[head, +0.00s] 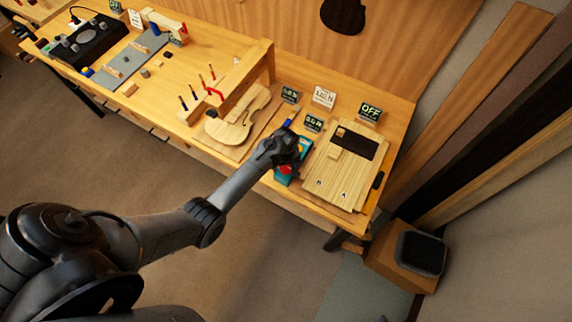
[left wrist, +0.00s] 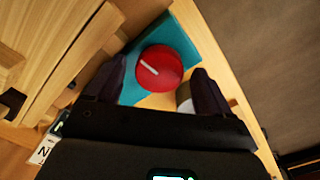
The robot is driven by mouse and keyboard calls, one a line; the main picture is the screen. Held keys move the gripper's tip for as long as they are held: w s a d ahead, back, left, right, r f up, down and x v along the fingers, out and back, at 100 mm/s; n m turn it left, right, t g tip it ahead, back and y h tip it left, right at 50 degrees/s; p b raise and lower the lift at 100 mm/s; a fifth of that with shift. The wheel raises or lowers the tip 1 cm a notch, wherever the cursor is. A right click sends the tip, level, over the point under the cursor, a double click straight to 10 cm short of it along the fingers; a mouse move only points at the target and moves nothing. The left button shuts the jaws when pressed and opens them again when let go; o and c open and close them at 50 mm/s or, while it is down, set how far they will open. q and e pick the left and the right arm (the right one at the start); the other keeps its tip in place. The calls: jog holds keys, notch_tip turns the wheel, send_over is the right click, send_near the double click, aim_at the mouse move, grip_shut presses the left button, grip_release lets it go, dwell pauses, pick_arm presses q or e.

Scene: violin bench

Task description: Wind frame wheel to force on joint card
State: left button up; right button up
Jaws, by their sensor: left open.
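A red round wheel (left wrist: 160,67) with a white pointer line sits on a teal frame (left wrist: 183,38) in the left wrist view. In the head view the teal frame (head: 283,179) shows partly under my gripper, with a bit of the red wheel (head: 286,169). My left gripper (head: 284,158) is above the frame. In the left wrist view its dark fingers (left wrist: 160,85) are open, one on each side of the wheel; I cannot tell whether they touch it. A small card reading like a number (head: 313,123) stands behind the frame. My right gripper is not in view.
A pale wooden board (head: 335,180) with a dark panel lies right of the frame, near an "OFF" display (head: 370,111). A violin plate (head: 232,125) lies left. A white card (head: 324,96) stands behind. The floor in front is clear.

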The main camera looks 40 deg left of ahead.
pick_arm(q)
jog(key=c, duration=1.1)
jog(key=shift+o, duration=0.2)
jog(key=shift+r+m+p, duration=0.2)
jog(key=shift+m+p, duration=0.8)
jog(key=shift+f+m+p, duration=0.1)
jog(key=shift+m+p, duration=0.25)
jog(key=shift+m, duration=0.65)
jog(key=shift+f, duration=0.1)
jog(key=o, duration=1.1)
jog(key=shift+c, duration=0.2)
